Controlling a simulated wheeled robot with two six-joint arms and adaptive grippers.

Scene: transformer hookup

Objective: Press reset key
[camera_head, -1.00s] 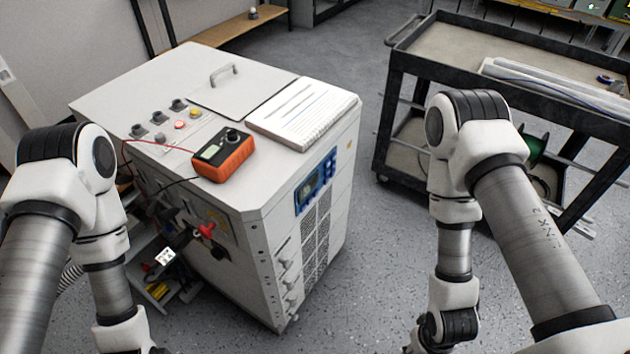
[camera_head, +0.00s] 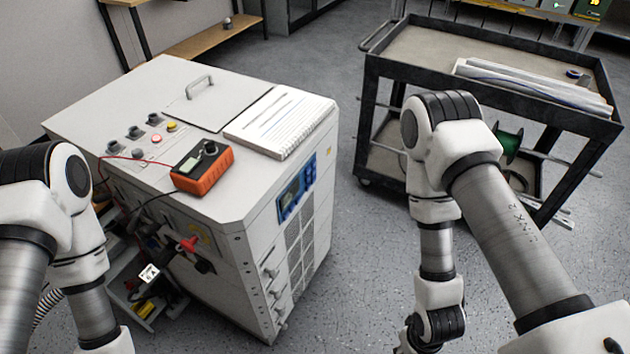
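A white cabinet (camera_head: 85,105) stands at the left. Its top has a row of dark knobs, a red button (camera_head: 156,139) and a yellow button (camera_head: 171,127). A blue panel (camera_head: 297,187) with a dark screen and small keys is on its right-hand face, seen at a slant. The key labels are too small to read, so I cannot tell which is the reset key. My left arm comes in at the left edge and my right arm in front of the cart.
An orange multimeter (camera_head: 201,170) and a notepad (camera_head: 282,120) lie on the cabinet top. Red and black leads (camera_head: 187,243) hang at its left side. A black cart (camera_head: 500,95) stands at the right. Grey floor (camera_head: 345,260) is clear between cabinet and cart.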

